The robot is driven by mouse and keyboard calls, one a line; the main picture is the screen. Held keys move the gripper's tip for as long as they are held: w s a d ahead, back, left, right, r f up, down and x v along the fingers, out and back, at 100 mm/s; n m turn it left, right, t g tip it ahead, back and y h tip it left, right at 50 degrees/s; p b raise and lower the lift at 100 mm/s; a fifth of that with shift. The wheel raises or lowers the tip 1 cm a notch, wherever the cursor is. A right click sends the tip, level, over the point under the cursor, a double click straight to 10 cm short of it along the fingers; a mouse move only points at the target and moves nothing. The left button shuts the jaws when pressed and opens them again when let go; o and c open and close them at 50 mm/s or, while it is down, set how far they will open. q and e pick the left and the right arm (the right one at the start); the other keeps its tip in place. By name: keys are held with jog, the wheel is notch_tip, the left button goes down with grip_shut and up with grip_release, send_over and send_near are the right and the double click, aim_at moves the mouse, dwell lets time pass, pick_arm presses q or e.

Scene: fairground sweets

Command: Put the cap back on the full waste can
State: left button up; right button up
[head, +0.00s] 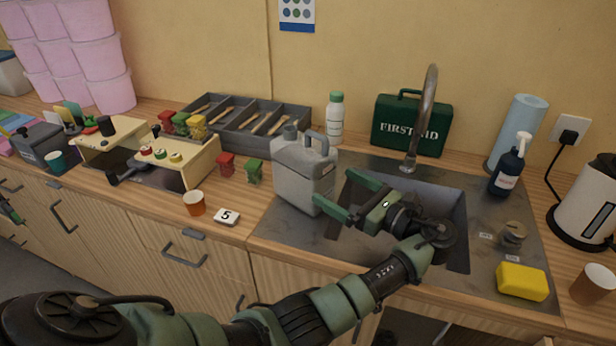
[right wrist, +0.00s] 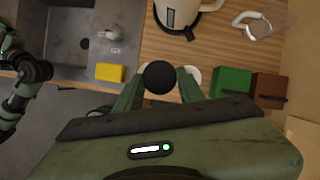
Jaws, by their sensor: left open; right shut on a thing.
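The waste can (head: 303,172) is a grey jerrycan with a top handle, standing upright at the left edge of the sink. Its short neck (head: 290,132) shows grey at the top left, with no black cap on it. My left gripper (head: 336,193) is open, its green fingers pointing at the can's right side; whether they touch it I cannot tell. In the right wrist view my right gripper (right wrist: 160,90) is shut on a round black cap (right wrist: 160,76), seen from above over the counter right of the sink. The right gripper is outside the head view.
A sink with a tap (head: 424,120) lies right of the can. A yellow sponge (head: 522,281), soap bottle (head: 508,165), kettle (head: 590,205) and paper cup (head: 594,284) stand to the right. A number card (head: 227,217) and orange cup (head: 194,203) are left of the can.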

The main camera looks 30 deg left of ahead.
aim_at(326, 181)
pick_arm(q)
jog(key=shift+w+f, duration=0.25)
jog(key=shift+w, duration=0.15)
pick_arm(e)
jog(key=shift+w+f, duration=0.3)
jog(key=shift+w, duration=0.15)
pick_arm(q)
jog(key=shift+s+a+r, duration=0.2)
jog(key=shift+s+a, duration=0.05)
pick_arm(e)
jog(key=shift+s+r, duration=0.3)
jog(key=shift+s, duration=0.05)
pick_arm(q)
jog(key=a+p, duration=0.1)
jog(key=a, duration=0.1)
jog(key=w+a+p, duration=0.1)
jog(key=a, duration=0.2)
jog(key=shift+w+a+f, duration=0.1)
jog(key=shift+a, duration=0.1)
pick_arm(e)
jog(key=shift+w+r, duration=0.2)
jog(key=shift+r, duration=0.45)
pick_arm(q)
jog(key=shift+a, duration=0.45)
pick_arm(e)
jog(key=shift+s+r, duration=0.1)
jog(key=shift+s, duration=0.05)
